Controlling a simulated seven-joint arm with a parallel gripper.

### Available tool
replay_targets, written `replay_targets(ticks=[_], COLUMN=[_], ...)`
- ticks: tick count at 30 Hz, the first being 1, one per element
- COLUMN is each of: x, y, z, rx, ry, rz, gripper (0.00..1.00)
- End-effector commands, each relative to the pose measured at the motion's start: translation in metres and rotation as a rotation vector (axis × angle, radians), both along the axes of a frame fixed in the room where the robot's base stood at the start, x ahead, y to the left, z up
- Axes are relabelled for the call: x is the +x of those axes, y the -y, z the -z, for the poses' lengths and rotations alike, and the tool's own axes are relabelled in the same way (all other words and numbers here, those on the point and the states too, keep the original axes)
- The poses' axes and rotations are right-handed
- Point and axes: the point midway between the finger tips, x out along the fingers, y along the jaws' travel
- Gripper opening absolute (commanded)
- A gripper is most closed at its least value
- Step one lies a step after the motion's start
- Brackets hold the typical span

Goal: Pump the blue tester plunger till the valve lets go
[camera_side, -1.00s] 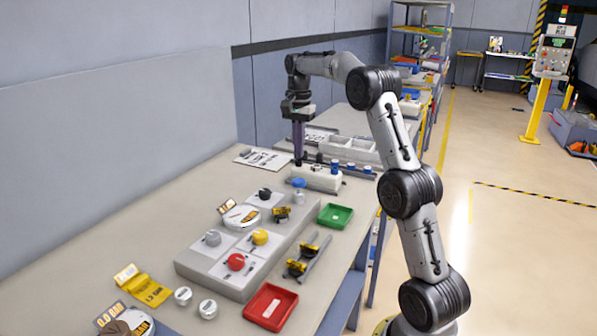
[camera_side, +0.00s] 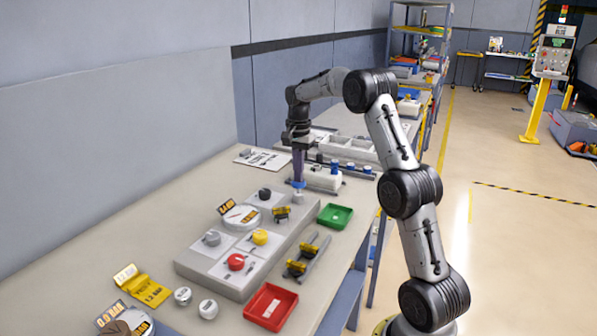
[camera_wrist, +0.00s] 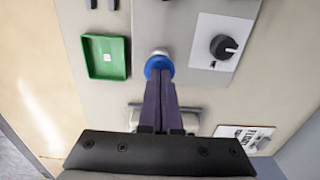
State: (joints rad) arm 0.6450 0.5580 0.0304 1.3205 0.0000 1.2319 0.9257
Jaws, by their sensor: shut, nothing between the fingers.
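The blue tester plunger (camera_side: 299,184) is a round blue cap on a pale cylindrical body (camera_side: 298,197) at the far end of the grey panel. My gripper (camera_side: 298,180) is shut and empty, pointing straight down, with its fingertips at the top of the blue cap. In the wrist view the shut fingers (camera_wrist: 158,72) end over the blue cap (camera_wrist: 158,64) and hide part of it. I cannot tell whether they press on it. No valve is clearly identifiable. A round gauge (camera_side: 240,216) with a yellow and black label lies on the panel.
The grey panel (camera_side: 216,279) carries black, grey, yellow and red knobs. A green tray (camera_side: 335,215) and a red tray (camera_side: 270,306) lie to the right. Bare bench lies to the left.

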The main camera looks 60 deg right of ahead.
Motion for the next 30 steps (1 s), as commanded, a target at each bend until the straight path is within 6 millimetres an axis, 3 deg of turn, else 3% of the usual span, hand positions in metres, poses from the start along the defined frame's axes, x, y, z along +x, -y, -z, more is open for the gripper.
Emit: replay_targets(ticks=[6, 17, 23, 30], x=[-0.001, -0.001, 0.0, 0.001], y=[0.0, -0.001, 0.0, 0.001], z=[0.025, 0.025, -0.002, -0.057], rx=[0.002, 0.004, -0.001, -0.005], ry=[-0.002, -0.006, 0.001, 0.006], rz=[0.0, 0.0, 0.0, 0.0], gripper=[0.0, 0.0, 0.0, 0.0])
